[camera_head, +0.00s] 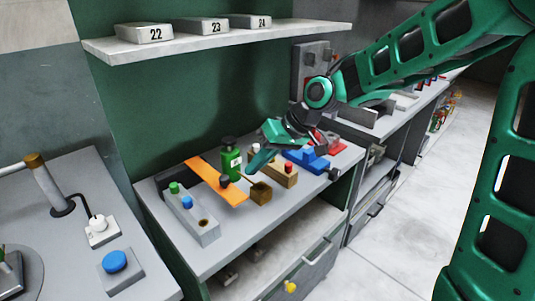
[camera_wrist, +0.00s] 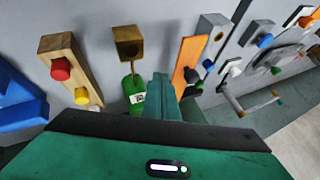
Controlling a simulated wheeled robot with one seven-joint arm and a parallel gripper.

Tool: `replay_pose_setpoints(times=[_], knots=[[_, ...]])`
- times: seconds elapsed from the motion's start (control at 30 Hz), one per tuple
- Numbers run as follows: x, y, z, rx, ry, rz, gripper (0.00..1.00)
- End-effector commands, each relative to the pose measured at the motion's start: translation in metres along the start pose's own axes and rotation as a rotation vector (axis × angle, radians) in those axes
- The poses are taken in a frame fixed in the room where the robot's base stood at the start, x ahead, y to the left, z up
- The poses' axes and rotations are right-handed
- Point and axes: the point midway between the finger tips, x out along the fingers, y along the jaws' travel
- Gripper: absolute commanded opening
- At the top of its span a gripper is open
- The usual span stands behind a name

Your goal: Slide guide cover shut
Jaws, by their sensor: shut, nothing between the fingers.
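An orange plate (camera_head: 207,174) with a dark knob (camera_head: 224,181) lies on the bench beside a grey block; I take it for the guide cover. It also shows in the wrist view (camera_wrist: 187,56), right of my fingers. I cannot tell how far along its guide it sits. My gripper (camera_head: 257,162) is shut and empty, above the bench to the right of the plate and apart from its knob.
A grey block (camera_head: 198,222) with coloured knobs is at the left. A numbered shelf (camera_head: 197,46) hangs above.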

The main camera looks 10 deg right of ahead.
Motion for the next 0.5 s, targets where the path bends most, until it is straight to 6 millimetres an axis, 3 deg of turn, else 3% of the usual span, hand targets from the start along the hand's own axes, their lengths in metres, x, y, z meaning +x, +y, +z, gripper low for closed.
replay_pose_setpoints(times=[0.03,0.23,0.5], knots=[[0.009,0.0,0.001,0.001,-0.004,0.0,0.0],[0.019,-0.026,0.0,-0.002,-0.001,0.001,0.0],[0.023,-0.034,0.0,0.002,0.001,0.002,0.0]])
